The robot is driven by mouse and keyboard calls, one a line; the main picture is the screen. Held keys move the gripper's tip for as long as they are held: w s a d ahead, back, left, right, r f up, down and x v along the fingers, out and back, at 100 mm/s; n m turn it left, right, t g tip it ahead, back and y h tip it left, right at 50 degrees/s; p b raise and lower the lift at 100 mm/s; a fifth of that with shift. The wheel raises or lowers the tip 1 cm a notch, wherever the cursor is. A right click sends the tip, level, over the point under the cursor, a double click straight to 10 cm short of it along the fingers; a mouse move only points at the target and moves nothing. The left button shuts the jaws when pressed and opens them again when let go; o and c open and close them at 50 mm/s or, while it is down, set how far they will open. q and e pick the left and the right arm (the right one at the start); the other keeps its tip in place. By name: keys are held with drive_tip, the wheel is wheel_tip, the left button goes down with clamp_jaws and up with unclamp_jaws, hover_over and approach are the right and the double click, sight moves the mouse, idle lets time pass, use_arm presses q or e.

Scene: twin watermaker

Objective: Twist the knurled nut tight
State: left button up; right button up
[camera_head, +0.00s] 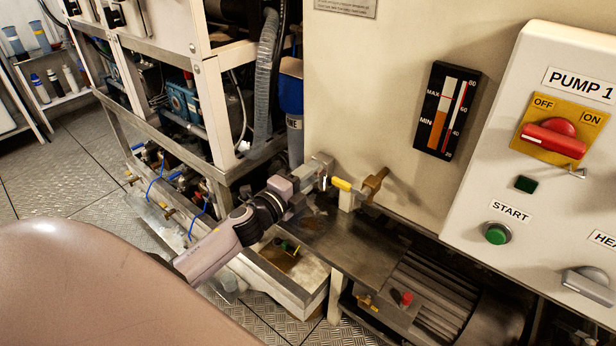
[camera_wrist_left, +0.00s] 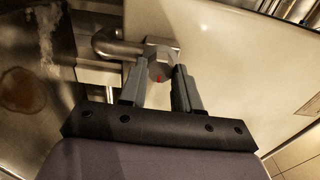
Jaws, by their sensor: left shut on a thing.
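The knurled nut (camera_wrist_left: 158,67) is a small grey metal piece with a red mark, at the end of a bent metal pipe (camera_wrist_left: 107,42) in the left wrist view. My left gripper (camera_wrist_left: 160,77) has one finger on each side of the nut and is shut on it. In the head view, my left gripper (camera_head: 322,172) reaches in from the left to the pipe fitting by the cream panel. The nut is mostly hidden by the fingers there. My right gripper is not in view.
A valve with a yellow handle (camera_head: 342,184) and a brass fitting (camera_head: 375,184) sit just right of my left gripper. A grey hose (camera_head: 268,85) and blue filter housing (camera_head: 291,95) stand behind it. A metal shelf (camera_head: 340,240) lies below. The pump control box (camera_head: 540,190) is at right.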

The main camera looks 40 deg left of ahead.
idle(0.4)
use_arm(q)
drive_tip(key=o, duration=1)
drive_tip(key=shift+o, duration=0.2)
drive_tip(key=shift+s, duration=0.1)
drive_tip(key=s, duration=0.7)
drive_tip(key=shift+a, duration=0.25)
drive_tip(key=s+d+f+n+g+p, duration=0.2)
drive_tip(key=s+d+f+n+g, duration=0.1)
drive_tip(key=s+d+f+n, duration=0.3)
drive_tip(key=s+d+f+n+g+p, duration=0.2)
drive_tip(key=s+d+f+n+g, duration=0.2)
drive_tip(key=s+d+n, duration=0.5)
drive_tip(key=s+f+n, duration=0.1)
drive_tip(key=s+f, duration=0.1)
drive_tip(key=s, duration=0.1)
drive_tip(key=shift+s+f+n+g+h, duration=0.2)
drive_tip(key=shift+f+n+g+h, duration=0.1)
drive_tip(key=shift+f, duration=0.1)
